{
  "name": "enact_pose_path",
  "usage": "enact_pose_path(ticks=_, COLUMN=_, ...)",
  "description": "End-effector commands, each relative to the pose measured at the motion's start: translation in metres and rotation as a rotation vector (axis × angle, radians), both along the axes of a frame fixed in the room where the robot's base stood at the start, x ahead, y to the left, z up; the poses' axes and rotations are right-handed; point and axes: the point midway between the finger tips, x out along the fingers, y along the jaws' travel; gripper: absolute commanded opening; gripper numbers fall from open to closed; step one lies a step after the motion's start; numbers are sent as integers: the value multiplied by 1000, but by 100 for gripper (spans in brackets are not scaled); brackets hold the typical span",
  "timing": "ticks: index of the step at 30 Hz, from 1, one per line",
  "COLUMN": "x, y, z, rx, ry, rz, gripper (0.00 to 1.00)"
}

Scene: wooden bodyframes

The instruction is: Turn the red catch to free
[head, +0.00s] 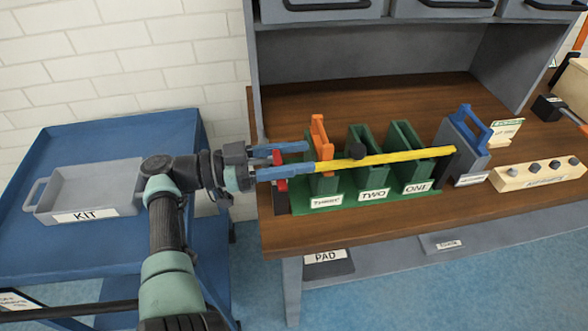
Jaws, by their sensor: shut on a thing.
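The red catch (282,185) shows at the left end of the green rack, by my gripper. My gripper (300,160) reaches in from the left with its two blue fingers shut on the red catch. The fingers cover most of the catch, so its turn angle cannot be told.
An orange piece (319,140) stands in the leftmost slot. A grey holder (467,150) with a blue handle and a wooden block (538,174) with several dark knobs stand at right. A grey KIT tray (110,207) sits on the blue cart (120,130). The bench front (400,218) is bare.

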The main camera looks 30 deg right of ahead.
Motion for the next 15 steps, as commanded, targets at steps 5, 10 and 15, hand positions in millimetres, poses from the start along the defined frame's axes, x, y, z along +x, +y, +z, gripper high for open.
enact_pose_path(ticks=5, x=-1, y=-1, z=-1, rx=-1, ry=-4, rz=-31, gripper=0)
enact_pose_path(ticks=10, x=-1, y=-1, z=1, rx=-1, ry=-3, rz=-43, gripper=0)
enact_pose_path(ticks=15, x=-2, y=-1, z=2, rx=-1, ry=-3, rz=-45, gripper=0)
